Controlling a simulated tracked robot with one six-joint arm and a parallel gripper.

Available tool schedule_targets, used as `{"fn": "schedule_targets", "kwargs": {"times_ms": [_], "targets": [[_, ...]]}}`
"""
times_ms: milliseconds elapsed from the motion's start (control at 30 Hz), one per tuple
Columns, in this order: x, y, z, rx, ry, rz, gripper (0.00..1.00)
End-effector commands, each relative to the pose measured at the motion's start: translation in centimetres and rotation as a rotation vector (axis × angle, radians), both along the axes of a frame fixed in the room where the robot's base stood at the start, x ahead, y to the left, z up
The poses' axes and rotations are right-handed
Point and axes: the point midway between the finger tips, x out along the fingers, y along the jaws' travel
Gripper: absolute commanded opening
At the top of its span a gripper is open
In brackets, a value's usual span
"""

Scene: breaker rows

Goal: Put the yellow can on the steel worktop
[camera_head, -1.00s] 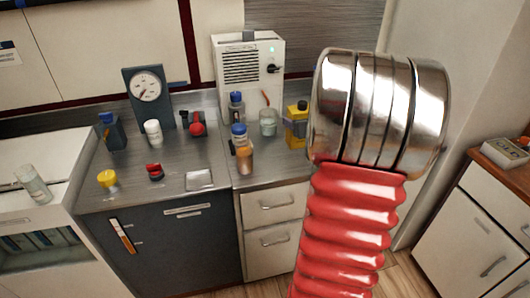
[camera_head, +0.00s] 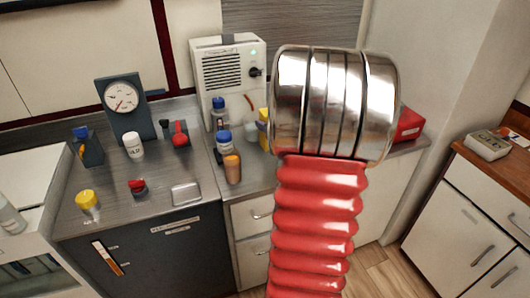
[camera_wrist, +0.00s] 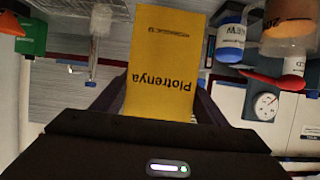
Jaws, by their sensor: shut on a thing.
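The yellow can (camera_wrist: 165,55) fills the middle of the wrist view, its label "Plotrenya" upside down. My gripper (camera_wrist: 157,98) is shut on it, with a dark finger on each side. In the head view only a narrow yellow strip of the can (camera_head: 263,130) shows; my arm hides the rest and the gripper. I cannot tell whether the can touches the surface below it. The steel worktop (camera_head: 110,178) runs along the wall in the head view, its right part behind my arm.

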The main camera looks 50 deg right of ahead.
Motion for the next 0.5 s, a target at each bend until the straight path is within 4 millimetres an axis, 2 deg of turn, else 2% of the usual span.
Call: {"fn": "schedule_targets", "kwargs": {"times_ms": [233, 367, 500], "targets": [[-0.1, -0.1, -3.7, 0.001, -0.002, -0.003, 0.18], [-0.1, -0.1, -4.7, -0.001, -0.002, -0.002, 0.18], [0.0, -0.2, -4.8, -0.003, -0.003, -0.001, 0.18]]}}
